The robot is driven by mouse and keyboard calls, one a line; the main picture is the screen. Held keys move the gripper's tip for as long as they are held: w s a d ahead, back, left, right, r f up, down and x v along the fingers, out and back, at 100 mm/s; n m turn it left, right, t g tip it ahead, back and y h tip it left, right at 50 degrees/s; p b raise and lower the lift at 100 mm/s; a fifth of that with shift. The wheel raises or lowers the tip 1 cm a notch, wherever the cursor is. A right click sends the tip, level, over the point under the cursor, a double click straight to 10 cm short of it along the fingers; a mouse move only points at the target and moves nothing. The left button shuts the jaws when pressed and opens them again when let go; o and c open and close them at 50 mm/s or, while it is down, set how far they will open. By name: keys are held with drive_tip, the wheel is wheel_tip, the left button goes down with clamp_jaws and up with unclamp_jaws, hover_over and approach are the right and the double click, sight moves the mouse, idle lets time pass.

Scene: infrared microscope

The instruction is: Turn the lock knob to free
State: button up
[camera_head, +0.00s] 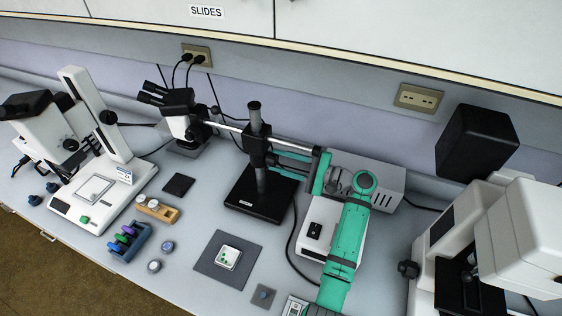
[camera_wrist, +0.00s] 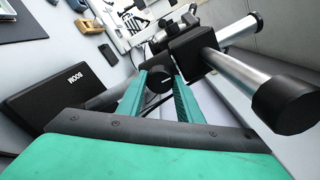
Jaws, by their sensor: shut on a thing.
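The boom stand has a black base (camera_head: 262,192), an upright post and a black clamp block (camera_head: 257,141) carrying horizontal silver bars. In the wrist view the base marked BOOM (camera_wrist: 70,88) lies at left and the clamp block (camera_wrist: 194,50) at upper middle. The round black lock knob (camera_wrist: 158,80) sits beside the block, between the two teal fingers. My gripper (camera_wrist: 160,92) is shut on the knob. In the head view my gripper (camera_head: 284,158) reaches the clamp from the right; the knob is mostly hidden there. Any lock marking is too small to read.
A stereo microscope head (camera_head: 178,108) hangs at the bars' left end. A grey box (camera_head: 375,180) stands behind my arm. A white microscope (camera_head: 90,190) is at left, another (camera_head: 500,235) at right. A slide rack (camera_head: 131,240) and dark mat (camera_head: 208,266) lie in front.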

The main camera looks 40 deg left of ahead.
idle(0.5)
drive_tip(key=o, duration=1)
drive_tip(key=shift+o, duration=0.2)
drive_tip(key=shift+d, duration=0.1)
drive_tip(key=v, duration=1)
drive_tip(key=shift+d, duration=0.35)
drive_tip(key=shift+w, duration=0.15)
